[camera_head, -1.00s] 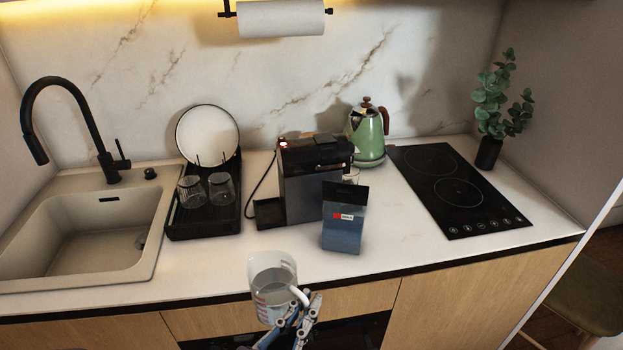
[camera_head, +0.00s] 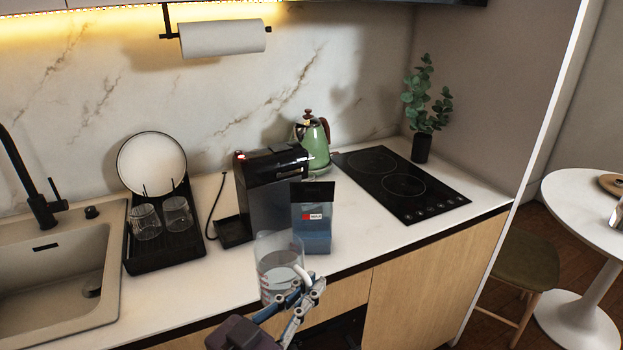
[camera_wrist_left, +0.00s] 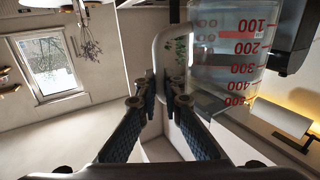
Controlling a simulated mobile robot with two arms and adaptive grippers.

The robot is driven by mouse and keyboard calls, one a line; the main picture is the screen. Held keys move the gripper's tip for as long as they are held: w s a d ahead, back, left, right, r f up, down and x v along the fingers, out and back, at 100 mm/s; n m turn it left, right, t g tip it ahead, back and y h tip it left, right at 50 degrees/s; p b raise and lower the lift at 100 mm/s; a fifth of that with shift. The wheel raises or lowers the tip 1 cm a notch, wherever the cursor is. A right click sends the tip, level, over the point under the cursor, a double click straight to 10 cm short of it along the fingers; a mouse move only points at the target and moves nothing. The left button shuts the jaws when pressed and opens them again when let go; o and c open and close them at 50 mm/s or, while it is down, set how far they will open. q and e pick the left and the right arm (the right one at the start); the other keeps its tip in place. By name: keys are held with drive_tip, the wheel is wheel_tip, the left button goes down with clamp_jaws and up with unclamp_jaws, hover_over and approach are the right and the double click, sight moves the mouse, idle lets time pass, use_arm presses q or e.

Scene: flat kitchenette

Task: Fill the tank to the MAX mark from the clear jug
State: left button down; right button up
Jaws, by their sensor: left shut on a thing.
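The clear jug (camera_head: 277,271) with red marks is near the counter's front edge, in front and left of the tank. It looks almost upright and holds some liquid. My left gripper (camera_head: 306,288) is shut on its white handle. The left wrist view shows the jug (camera_wrist_left: 232,50), with red numbers from 100 to 500, and my left gripper (camera_wrist_left: 158,97) around the handle. The tank (camera_head: 312,236) stands on the counter beside the coffee machine (camera_head: 270,195). It has a red and white label, a bluish lower part and a dark raised lid. My right gripper is out of view.
A drying rack (camera_head: 165,250) with two glasses and a plate (camera_head: 151,163) stands left, by the sink (camera_head: 60,285). A green kettle (camera_head: 316,143) is behind. The black hob (camera_head: 400,185) is right. Bare counter (camera_head: 365,235) lies right of the tank.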

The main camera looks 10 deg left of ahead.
use_arm(q)
drive_tip(key=w+d+r+m+g+h+b, duration=0.4)
drive_tip(key=w+r+m+g+h+b, duration=0.1)
drive_tip(key=w+h+b, duration=0.1)
drive_tip(key=shift+w+d+m+h+b, duration=0.15)
drive_tip(key=shift+d+m+h+b, duration=0.15)
drive_tip(key=shift+d+h+b, duration=0.25)
drive_tip(key=shift+a, duration=0.15)
